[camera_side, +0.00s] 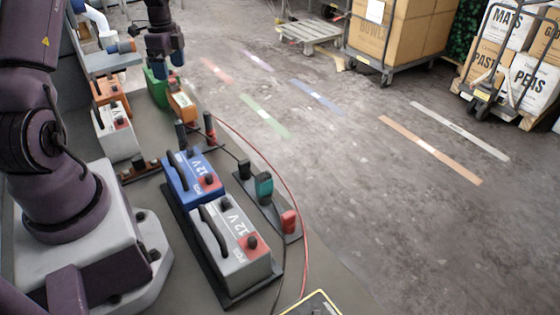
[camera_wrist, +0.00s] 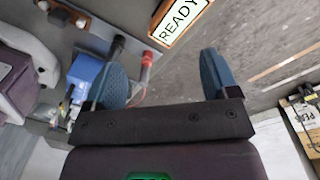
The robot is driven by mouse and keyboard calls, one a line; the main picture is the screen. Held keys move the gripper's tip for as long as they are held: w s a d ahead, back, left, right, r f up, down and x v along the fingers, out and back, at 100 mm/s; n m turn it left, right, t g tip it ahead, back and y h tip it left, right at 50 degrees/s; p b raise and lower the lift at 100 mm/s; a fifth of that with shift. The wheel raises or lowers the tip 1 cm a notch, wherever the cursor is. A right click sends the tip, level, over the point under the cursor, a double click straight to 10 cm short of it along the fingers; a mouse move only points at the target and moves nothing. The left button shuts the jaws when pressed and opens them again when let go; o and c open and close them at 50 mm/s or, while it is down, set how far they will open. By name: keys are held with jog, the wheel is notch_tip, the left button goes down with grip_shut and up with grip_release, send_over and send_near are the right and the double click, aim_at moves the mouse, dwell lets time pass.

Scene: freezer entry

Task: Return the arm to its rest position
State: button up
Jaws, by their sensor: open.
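My gripper (camera_side: 168,67) hangs at the upper left of the side view, above the far end of the bench, over a green block (camera_side: 157,88) and an orange piece (camera_side: 181,104). In the wrist view my gripper (camera_wrist: 163,80) has its two blue fingers wide apart, with nothing held between them. A READY sign (camera_wrist: 180,22) with an orange frame lies beyond the fingers. My arm's base stands at the left of the side view. No rest position is marked in either view.
A blue 12 V battery (camera_side: 190,184) and a grey one (camera_side: 240,262) sit on a dark tray. Black and red clamps stand behind them, and a red cable (camera_side: 290,185) runs along the bench edge. Loaded carts (camera_side: 395,72) stand on the floor beyond.

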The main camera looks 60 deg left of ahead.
jog(key=d+r+n+t+y, duration=0.1)
jog(key=d+r+n, duration=0.45)
jog(key=d, duration=0.35)
jog(key=d+r+n, duration=0.4)
jog(key=d+r, duration=0.2)
jog(key=d, duration=0.3)
jog(key=s+d+r+t, duration=0.2)
jog(key=s+d+r, duration=0.1)
jog(key=d, duration=0.6)
jog(key=s+d+r+t, duration=0.3)
jog(key=s+d, duration=0.2)
jog(key=d, duration=0.4)
jog(key=shift+s+r+h, duration=0.25)
jog(key=shift+s+h, duration=0.05)
jog(key=shift+s, duration=0.1)
